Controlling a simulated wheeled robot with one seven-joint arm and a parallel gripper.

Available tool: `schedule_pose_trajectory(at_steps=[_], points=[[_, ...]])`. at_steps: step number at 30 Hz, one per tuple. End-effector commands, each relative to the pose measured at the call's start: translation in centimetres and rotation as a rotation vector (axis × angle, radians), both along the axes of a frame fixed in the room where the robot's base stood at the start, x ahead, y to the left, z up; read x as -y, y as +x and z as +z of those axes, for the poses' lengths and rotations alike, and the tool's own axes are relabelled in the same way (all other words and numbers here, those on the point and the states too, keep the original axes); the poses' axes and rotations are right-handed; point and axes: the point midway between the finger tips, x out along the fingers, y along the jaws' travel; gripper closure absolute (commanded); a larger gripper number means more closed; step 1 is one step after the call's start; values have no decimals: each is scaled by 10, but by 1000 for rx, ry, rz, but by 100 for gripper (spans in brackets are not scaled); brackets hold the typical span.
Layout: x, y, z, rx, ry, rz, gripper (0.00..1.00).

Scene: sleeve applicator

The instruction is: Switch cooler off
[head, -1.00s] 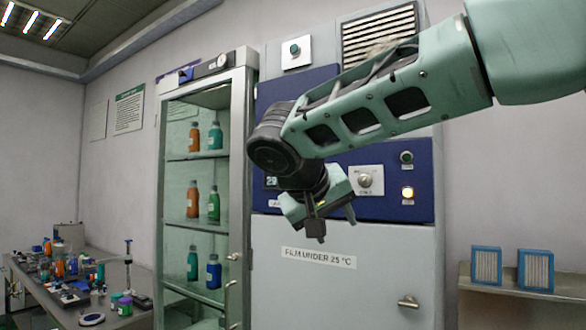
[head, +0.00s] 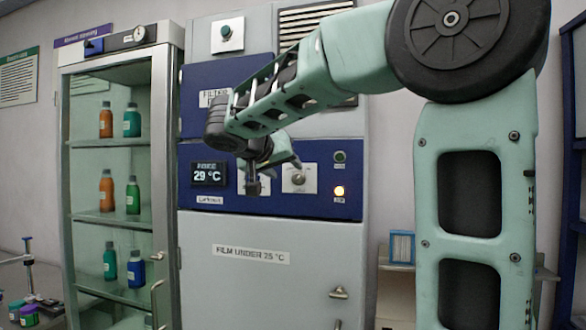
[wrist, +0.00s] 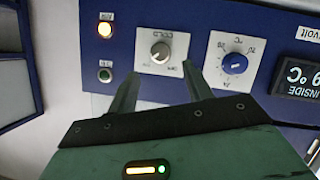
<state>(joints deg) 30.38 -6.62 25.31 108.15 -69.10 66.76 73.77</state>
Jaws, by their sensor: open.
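The cooler (head: 275,240) is a grey cabinet with a blue control panel and a door labelled "FILM UNDER 25 °C". Its grey rotary knob (head: 298,180) sits on a white plate; the knob also shows in the wrist view (wrist: 160,52), with partly readable lettering including "COLD". A blue temperature dial (wrist: 235,63) is beside it; in the head view my gripper mostly covers that dial. The display (head: 208,173) reads 29 °C. My gripper (head: 262,178) is open and empty in front of the panel. In the wrist view its fingers (wrist: 160,88) point towards the grey knob, apart from it.
An amber lamp (head: 339,191) is lit and a dark green one (head: 340,157) is above it. A glass cabinet (head: 110,180) with bottles stands left of the cooler. A door handle (head: 339,293) sticks out below. A shelf with a blue-framed filter (head: 402,248) is at right.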

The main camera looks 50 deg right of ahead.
Motion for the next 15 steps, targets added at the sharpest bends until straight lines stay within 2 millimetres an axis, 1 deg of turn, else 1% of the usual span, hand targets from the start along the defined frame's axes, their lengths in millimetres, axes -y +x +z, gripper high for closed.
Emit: schedule_pose_trajectory(at_steps=[1,6,10,15], points=[[11,1,-1,-4,3,-4,50],[37,9,-13,-4,3,-2,50],[51,13,-18,-2,1,-1,50],[58,15,-23,1,2,0,50]])
